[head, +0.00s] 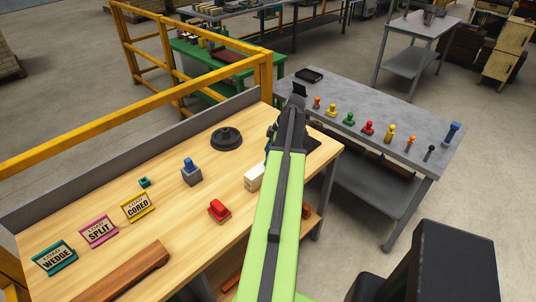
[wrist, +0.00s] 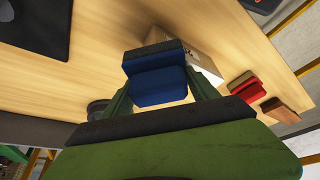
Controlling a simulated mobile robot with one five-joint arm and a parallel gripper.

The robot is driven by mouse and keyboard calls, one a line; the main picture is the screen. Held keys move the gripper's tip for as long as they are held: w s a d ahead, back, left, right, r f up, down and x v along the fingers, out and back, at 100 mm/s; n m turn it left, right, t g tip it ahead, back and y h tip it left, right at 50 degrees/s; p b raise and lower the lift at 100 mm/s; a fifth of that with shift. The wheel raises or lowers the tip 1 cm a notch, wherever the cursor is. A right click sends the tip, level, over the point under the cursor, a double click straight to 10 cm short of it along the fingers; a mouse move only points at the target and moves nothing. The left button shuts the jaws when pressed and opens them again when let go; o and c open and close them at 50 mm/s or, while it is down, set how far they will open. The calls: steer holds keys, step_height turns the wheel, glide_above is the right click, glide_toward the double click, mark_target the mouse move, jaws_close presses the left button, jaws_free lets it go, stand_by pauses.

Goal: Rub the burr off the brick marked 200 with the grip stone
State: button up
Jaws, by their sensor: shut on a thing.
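My gripper (wrist: 160,80) is shut on a blue block with a dark face, which looks like the grip stone (wrist: 158,87). The pale cream brick (wrist: 192,50) lies on the wooden bench just beyond the stone in the wrist view. I cannot tell whether stone and brick touch. Dark marks show on the brick's end, too small to read, and I cannot make out the burr. In the head view the brick (head: 253,178) is partly covered by my arm, which also hides the stone and the jaws.
A red-topped block (head: 218,210), a grey block with a blue knob (head: 190,172) and a black round disc (head: 227,138) stand on the bench (head: 170,228). Label signs (head: 98,231) stand at the left. A grey table (head: 400,165) holds several coloured pieces.

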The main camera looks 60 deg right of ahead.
steer(key=shift+r+p, duration=2.95)
steer(key=shift+r, duration=0.05)
step_height(320, 180, up, 3)
steer(key=p, duration=0.3)
steer(key=shift+r, duration=0.1)
